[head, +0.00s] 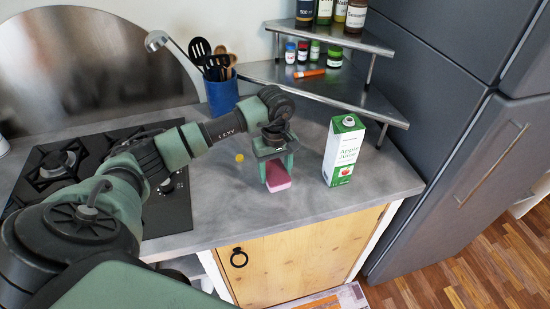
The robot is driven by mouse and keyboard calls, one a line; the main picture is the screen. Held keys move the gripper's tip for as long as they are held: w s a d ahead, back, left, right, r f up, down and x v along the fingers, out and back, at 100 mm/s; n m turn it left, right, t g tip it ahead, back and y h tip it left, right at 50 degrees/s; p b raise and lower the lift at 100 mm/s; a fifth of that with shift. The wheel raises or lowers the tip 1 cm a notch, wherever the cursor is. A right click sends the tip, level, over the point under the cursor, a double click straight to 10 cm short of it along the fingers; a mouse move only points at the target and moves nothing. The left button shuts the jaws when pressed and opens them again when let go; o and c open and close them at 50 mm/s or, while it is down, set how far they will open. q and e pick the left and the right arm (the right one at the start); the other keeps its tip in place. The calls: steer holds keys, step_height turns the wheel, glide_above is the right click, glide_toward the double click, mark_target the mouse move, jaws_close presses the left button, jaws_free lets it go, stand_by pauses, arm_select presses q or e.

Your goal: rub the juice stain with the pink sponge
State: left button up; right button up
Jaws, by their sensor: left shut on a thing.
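My left gripper (277,174) is shut on the pink sponge (278,185). It points down over the grey counter (215,205), near the front edge. The sponge shows below the fingers; I cannot tell whether it touches the counter. No clear juice stain shows, and the gripper and sponge hide the counter under them. A small yellow spot (239,157) is on the counter left of the gripper, too small to tell what it is. My right gripper is not in view.
An apple juice carton (344,152) stands upright right of the gripper. A blue utensil holder (222,95) stands behind. A corner shelf (340,93) holds jars and bottles. The black stove (168,212) is at left and a grey fridge (465,150) at right.

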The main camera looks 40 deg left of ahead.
mark_target(275, 172)
arm_select(q)
steer(key=shift+r, duration=0.6)
steer(key=shift+a+r+p, duration=0.1)
steer(key=shift+r+p, duration=0.45)
steer(key=shift+r, duration=0.25)
steer(key=shift+s+r+p, duration=0.1)
steer(key=shift+r+p, duration=0.25)
steer(key=shift+r, duration=0.35)
